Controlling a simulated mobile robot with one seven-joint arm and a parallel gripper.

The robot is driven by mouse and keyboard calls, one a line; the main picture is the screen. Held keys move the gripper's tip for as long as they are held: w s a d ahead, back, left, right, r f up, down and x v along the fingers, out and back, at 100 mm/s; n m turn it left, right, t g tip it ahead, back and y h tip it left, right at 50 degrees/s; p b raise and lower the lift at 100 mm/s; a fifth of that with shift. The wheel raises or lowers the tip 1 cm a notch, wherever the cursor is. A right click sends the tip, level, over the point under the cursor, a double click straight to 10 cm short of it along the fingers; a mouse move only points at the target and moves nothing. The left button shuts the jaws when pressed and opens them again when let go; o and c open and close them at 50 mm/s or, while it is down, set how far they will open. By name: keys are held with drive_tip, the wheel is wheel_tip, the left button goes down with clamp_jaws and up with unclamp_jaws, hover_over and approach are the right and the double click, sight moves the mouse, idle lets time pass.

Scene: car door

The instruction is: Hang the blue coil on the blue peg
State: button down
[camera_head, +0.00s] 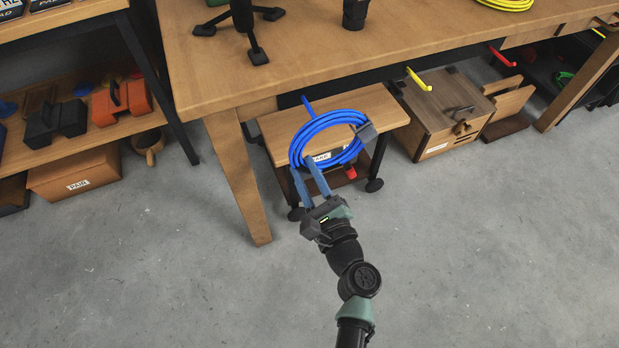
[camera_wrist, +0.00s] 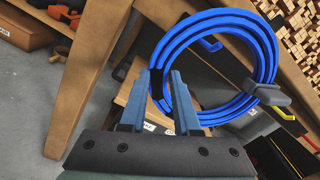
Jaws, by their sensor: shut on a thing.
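The blue coil (camera_head: 296,150) is a ring of several loops with a dark grey block (camera_head: 366,132) on its right side. It also shows in the wrist view (camera_wrist: 272,62). My gripper (camera_head: 304,168) is shut on the coil's lower left side, where a dark band shows between the fingers (camera_wrist: 160,82). The blue peg (camera_head: 308,105) sticks out below the workbench's front edge, just above the coil's upper left rim. In the wrist view the blue peg (camera_wrist: 210,44) shows through the coil's opening. I cannot tell whether its tip enters the ring.
The wooden workbench (camera_head: 400,45) overhangs, with its leg (camera_head: 240,175) left of the coil. A yellow peg (camera_head: 419,80) and a red peg (camera_head: 502,57) are farther right. A small wheeled cart (camera_head: 385,104) and wooden box (camera_head: 440,110) stand below. The front floor is clear.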

drive_tip(key=w+a+f+b, duration=0.1)
drive_tip(key=w+b, duration=0.2)
drive_tip(key=w, duration=0.2)
drive_tip(key=shift+w+a+f, duration=0.3)
drive_tip(key=shift+a+f, duration=0.05)
drive_tip(key=shift+a, duration=0.05)
idle(0.3)
idle(0.6)
drive_tip(key=c, duration=0.6)
unclamp_jaws()
drive_tip(key=shift+o, duration=0.2)
drive_tip(key=shift+f, duration=0.1)
drive_tip(key=p+v, duration=0.2)
drive_tip(key=v, duration=1.1)
drive_tip(key=shift+p, duration=0.4)
